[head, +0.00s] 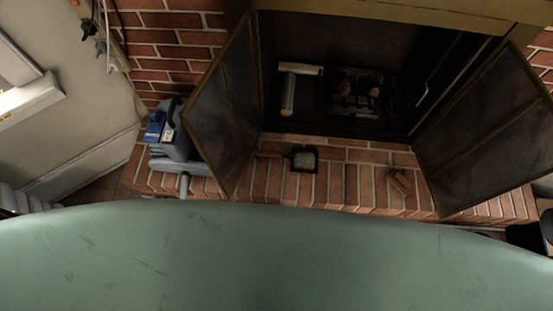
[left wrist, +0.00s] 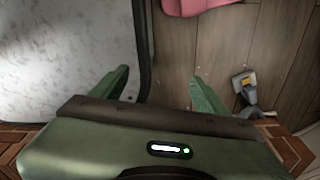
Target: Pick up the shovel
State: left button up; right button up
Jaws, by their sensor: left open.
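In the head view, a small dark square pan (head: 304,158) with a short brown handle pointing left lies on the brick hearth in front of the open fireplace. It looks like the shovel, though it is small in the picture. My left gripper (left wrist: 160,76) shows in the left wrist view, with its two green fingers wide apart and nothing between them. Neither gripper shows in the head view. I see no shovel in the left wrist view.
Two fireplace doors (head: 228,105) (head: 480,135) stand open on both sides of the hearth. A grey object with a blue box (head: 154,127) sits at its left end. Small brown pieces (head: 400,183) lie right of the pan. Wood floor (left wrist: 185,45) shows beyond my left gripper.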

aim_at(304, 160)
jog(key=i+l+u, duration=0.1)
jog(key=l, duration=0.3)
jog(key=i+l, duration=0.15)
jog(key=l, duration=0.3)
jog(key=i+l+u, duration=0.15)
jog(key=l, duration=0.25)
